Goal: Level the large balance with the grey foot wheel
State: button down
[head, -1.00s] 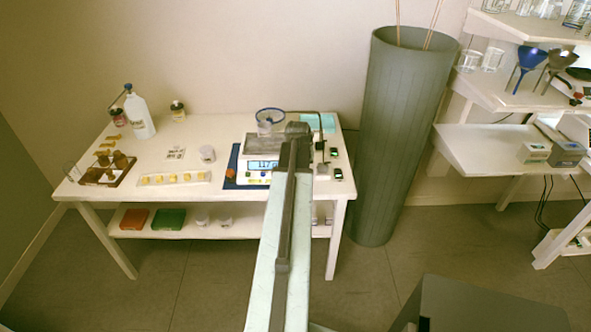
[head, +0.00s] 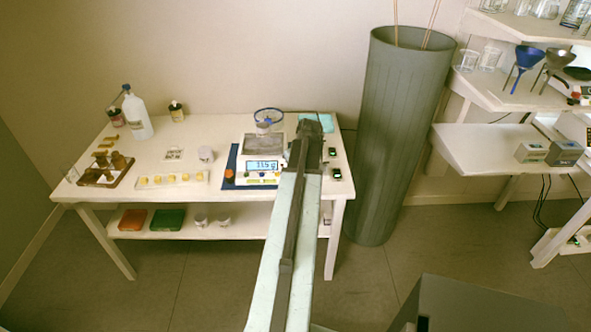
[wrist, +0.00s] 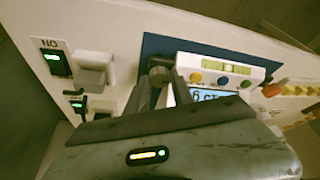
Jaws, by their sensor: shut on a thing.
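The large balance (head: 263,182) stands on a dark blue mat on the table, with a lit display and a row of coloured buttons. Its front panel (wrist: 215,73) shows in the wrist view with a yellow-green level strip. My gripper (wrist: 162,88) is shut at the balance's side, on the right in the head view. A dark grey knob (wrist: 160,71) shows at the fingertips and looks like the grey foot wheel; the fingers cover much of it. An orange-red wheel (head: 230,173) is at the balance's other front side. My arm hides the gripper's fingertips in the head view.
Two small dark boxes with green lights (head: 336,173) lie right of my arm. In the wrist view, a white block (wrist: 92,67) stands near the gripper. A white tray (head: 172,180) with yellow pieces lies left of the mat. A tall grey bin (head: 400,140) stands right of the table.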

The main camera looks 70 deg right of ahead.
jog(key=shift+s, duration=0.1)
jog(key=c, duration=1.4)
grip_release()
jog(key=p+v, duration=0.7)
jog(key=shift+s+a+r, duration=0.1)
jog(key=shift+a+r, duration=0.05)
jog(key=shift+r, duration=0.25)
